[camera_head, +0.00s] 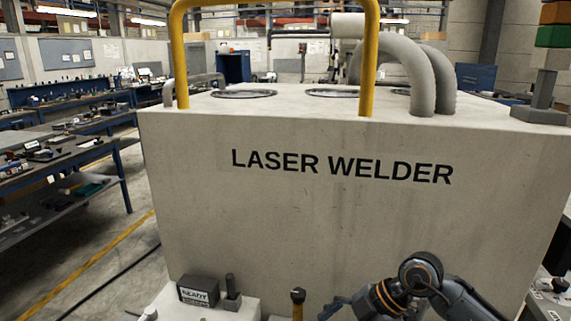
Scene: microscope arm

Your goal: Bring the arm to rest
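A dark robot arm of mine comes in at the bottom right, with an orange ring near its wrist. My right gripper (334,307) appears only as a dark bluish part at the bottom edge, and its fingers are not clear. I cannot tell whether this post belongs to the microscope arm. No microscope arm is clearly visible. My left gripper is not in view.
A large pale box marked LASER WELDER (340,215) fills the middle, with a yellow tube frame (179,60) and grey hoses (420,75) on top. A black READY box (198,291) sits at the lower left. Workbenches (75,150) stand at the left beside open floor.

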